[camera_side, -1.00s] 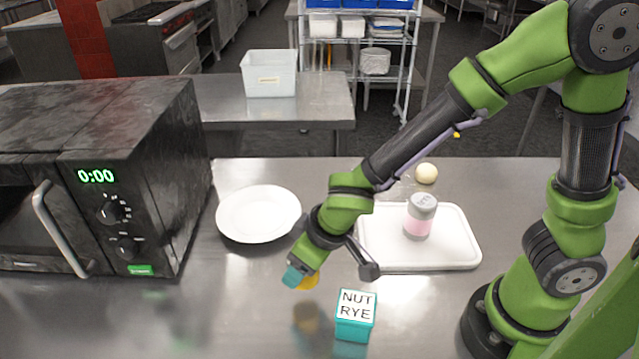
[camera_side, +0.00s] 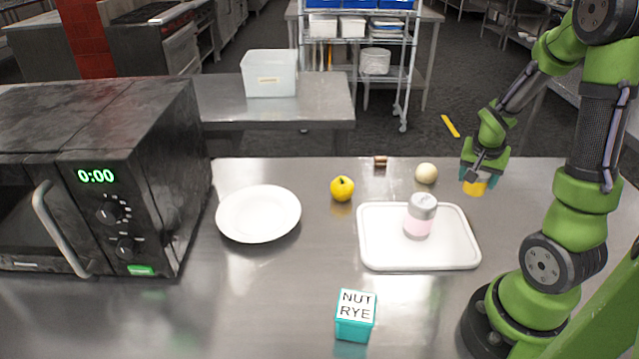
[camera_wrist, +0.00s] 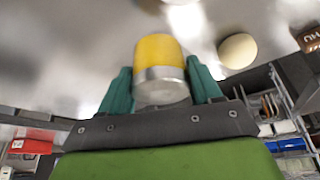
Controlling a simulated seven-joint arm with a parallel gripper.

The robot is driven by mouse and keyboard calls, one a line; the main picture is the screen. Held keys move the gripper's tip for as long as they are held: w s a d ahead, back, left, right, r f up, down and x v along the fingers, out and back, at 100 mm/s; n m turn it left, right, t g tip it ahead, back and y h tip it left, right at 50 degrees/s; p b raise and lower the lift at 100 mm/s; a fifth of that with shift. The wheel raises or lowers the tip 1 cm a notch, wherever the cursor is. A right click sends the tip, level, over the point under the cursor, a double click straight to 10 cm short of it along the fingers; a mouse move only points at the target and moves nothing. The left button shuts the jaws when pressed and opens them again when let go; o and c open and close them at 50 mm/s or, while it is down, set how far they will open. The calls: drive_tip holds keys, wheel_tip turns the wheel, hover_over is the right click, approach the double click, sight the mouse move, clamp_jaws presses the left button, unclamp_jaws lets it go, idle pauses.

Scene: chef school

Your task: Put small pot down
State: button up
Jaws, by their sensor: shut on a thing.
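The small pot shows in the side view (camera_side: 474,188) as a small yellow piece below my gripper (camera_side: 484,174). In the wrist view the small pot (camera_wrist: 160,64) is a yellow cylinder with a silver metal band at the end nearer the camera. My gripper (camera_wrist: 163,88) is shut on it, with one teal finger on each side. I cannot tell the gap between the pot and the counter.
A white cutting board (camera_side: 375,255) holds a grey-and-pink can (camera_side: 420,215). A pale ball (camera_side: 426,173) is behind it, with a small brown block (camera_side: 380,161) and yellow fruit (camera_side: 342,188) further left. A white plate (camera_side: 258,214), microwave (camera_side: 100,180) and teal NUT RYE box (camera_side: 355,316) stand around free counter.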

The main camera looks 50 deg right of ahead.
drive_tip(key=s, duration=0.1)
drive_tip(key=s+d+m, duration=0.1)
drive_tip(key=s, duration=0.1)
drive_tip(key=shift+d+g, duration=0.25)
drive_tip(key=shift+g, duration=0.05)
drive_tip(key=shift+m, duration=0.4)
drive_tip(key=w+d, duration=0.3)
drive_tip(key=d, duration=0.1)
drive_tip(key=w+d+f, duration=0.1)
drive_tip(key=w+d, duration=0.2)
drive_tip(key=d, duration=0.1)
drive_tip(key=w+d, duration=0.3)
drive_tip(key=d, duration=0.2)
drive_tip(key=shift+d+f, duration=0.1)
drive_tip(key=shift+f, duration=1.95)
drive_tip(key=shift+f, duration=0.15)
drive_tip(key=o, duration=1.2)
drive_tip(key=shift+c, duration=0.2)
